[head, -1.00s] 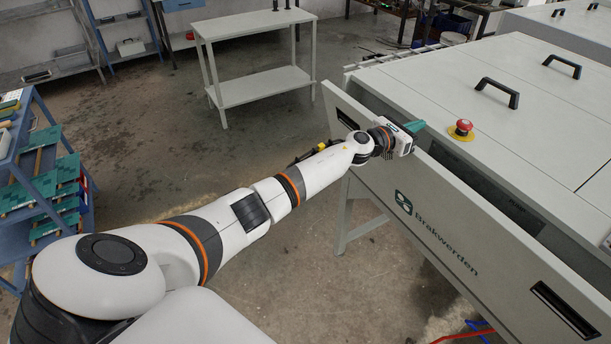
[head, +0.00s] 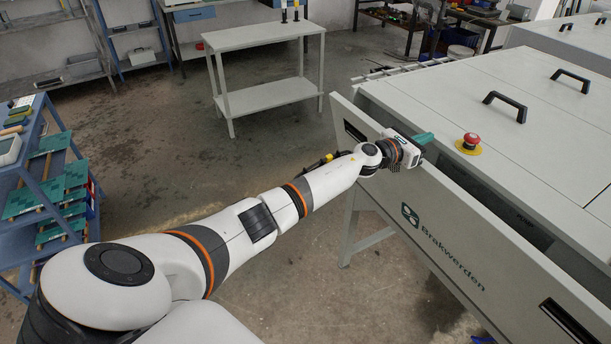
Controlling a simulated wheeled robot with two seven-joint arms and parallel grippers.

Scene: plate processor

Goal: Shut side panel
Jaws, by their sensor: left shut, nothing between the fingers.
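The side panel (head: 463,233) is the long grey panel with the Brakwerden logo on the near side of the plate processor (head: 480,75). It stands tilted outward at its top, with a dark gap between it and the machine body. My left arm reaches in from the left to the panel's upper edge. My left gripper (head: 424,139), with green fingertips, is shut and empty at that edge, its fingers over the gap side. Whether it touches the panel I cannot tell. My right gripper is not in view.
A red emergency button (head: 470,142) on a yellow base sits on the machine top close to my left gripper. Black handles (head: 505,105) stand on the lids. A grey table (head: 262,40) stands behind, and a blue rack (head: 45,190) with green plates at left. The floor between is open.

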